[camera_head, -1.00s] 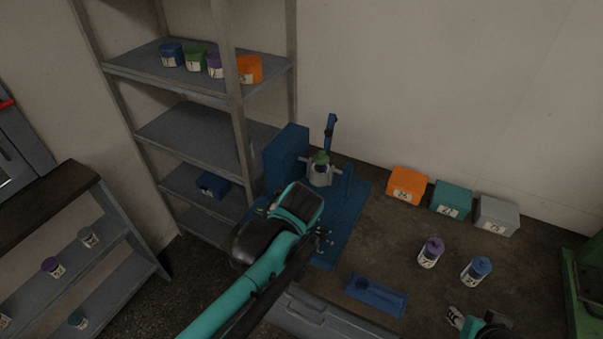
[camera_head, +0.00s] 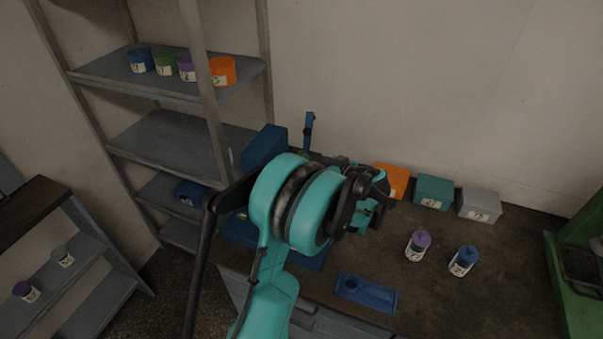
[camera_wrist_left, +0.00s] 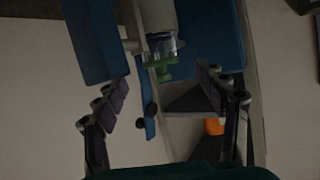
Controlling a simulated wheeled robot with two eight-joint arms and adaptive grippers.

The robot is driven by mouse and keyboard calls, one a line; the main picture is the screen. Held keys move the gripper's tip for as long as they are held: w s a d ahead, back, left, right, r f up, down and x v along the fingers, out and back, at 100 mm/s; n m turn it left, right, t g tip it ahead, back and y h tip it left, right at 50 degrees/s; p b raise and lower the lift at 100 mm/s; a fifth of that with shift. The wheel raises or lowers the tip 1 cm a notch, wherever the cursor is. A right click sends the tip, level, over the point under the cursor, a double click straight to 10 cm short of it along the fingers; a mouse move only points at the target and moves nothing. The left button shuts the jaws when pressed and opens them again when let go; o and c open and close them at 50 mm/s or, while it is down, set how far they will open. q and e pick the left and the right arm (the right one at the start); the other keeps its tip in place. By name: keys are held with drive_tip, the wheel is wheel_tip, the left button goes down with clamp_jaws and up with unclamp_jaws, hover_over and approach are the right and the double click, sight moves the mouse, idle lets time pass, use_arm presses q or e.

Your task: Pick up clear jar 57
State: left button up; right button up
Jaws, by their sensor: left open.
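My left gripper (camera_head: 368,207) is over the bench in front of the shaker, empty. In the left wrist view its fingers (camera_wrist_left: 162,92) are spread apart. Between and beyond them is a clear jar (camera_wrist_left: 165,50) with a green part against it, next to the blue shaker (camera_wrist_left: 90,40). In the head view my arm hides most of the blue shaker (camera_head: 266,145). A purple-lidded jar (camera_head: 418,246) and a blue-lidded jar (camera_head: 463,262) stand upright on the bench. The label numbers are too small to read, so I cannot tell which is jar 57. My right gripper is out of view.
Orange (camera_head: 395,178), teal (camera_head: 433,192) and grey (camera_head: 479,204) boxes line the wall. A blue tray (camera_head: 368,294) lies at the bench's front. A shelf (camera_head: 150,85) with several containers stands left; a green machine (camera_head: 575,280) stands right. The bench between jars and machine is clear.

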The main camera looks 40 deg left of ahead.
use_arm(q)
drive_tip(key=b+x, duration=0.1)
drive_tip(key=x, duration=0.4)
drive_tip(key=shift+f, duration=0.1)
clamp_jaws()
